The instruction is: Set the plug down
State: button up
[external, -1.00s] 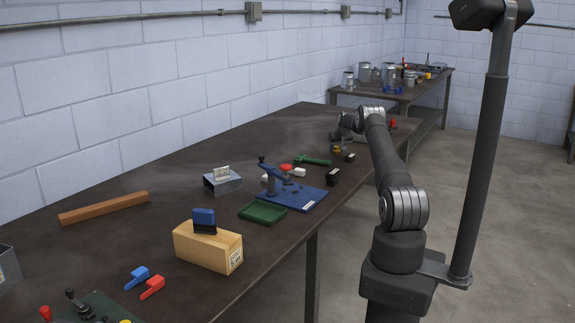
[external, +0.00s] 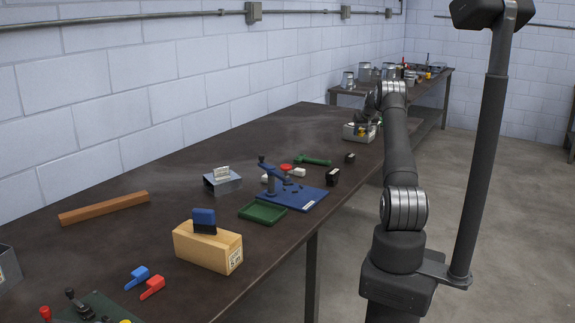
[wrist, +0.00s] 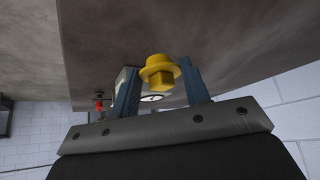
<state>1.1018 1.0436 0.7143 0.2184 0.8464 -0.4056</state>
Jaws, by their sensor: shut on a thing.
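The plug (wrist: 160,70) is yellow with a flanged, hex-like body. In the wrist view it sits between the two blue-grey fingers of my gripper (wrist: 160,82), which is shut on it. In the external view my gripper (external: 372,112) is at the far end of the workbench, over or beside a small pale grey box (external: 352,133). A small yellow spot shows in front of that box. I cannot tell whether the plug touches anything below it. A pale box with a round dial-like mark (wrist: 151,98) shows behind the plug in the wrist view.
On the dark workbench (external: 130,240) stand a blue press-like fixture (external: 290,196), a green tray (external: 263,212), a green-handled tool (external: 313,161) and a cardboard box (external: 208,247). A second table (external: 428,88) with metal cans stands beyond.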

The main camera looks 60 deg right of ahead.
jog(key=s+d+m+g+h, duration=0.1)
jog(key=s+d+m, duration=0.25)
jog(key=s, duration=0.95)
send_over(366, 155)
jog(key=a, duration=0.1)
jog(key=shift+n+g, duration=0.25)
jog(key=shift+g, duration=0.05)
jog(key=f, duration=0.4)
jog(key=s+f, duration=0.1)
jog(key=f, duration=0.1)
jog(key=shift+f, duration=2.25)
jog(key=shift+f, duration=0.1)
jog(key=o, duration=0.9)
jog(key=shift+o, duration=0.2)
jog(key=shift+a+r, duration=0.15)
jog(key=shift+r, duration=0.15)
jog(key=v, duration=1.1)
jog(key=shift+r, duration=0.2)
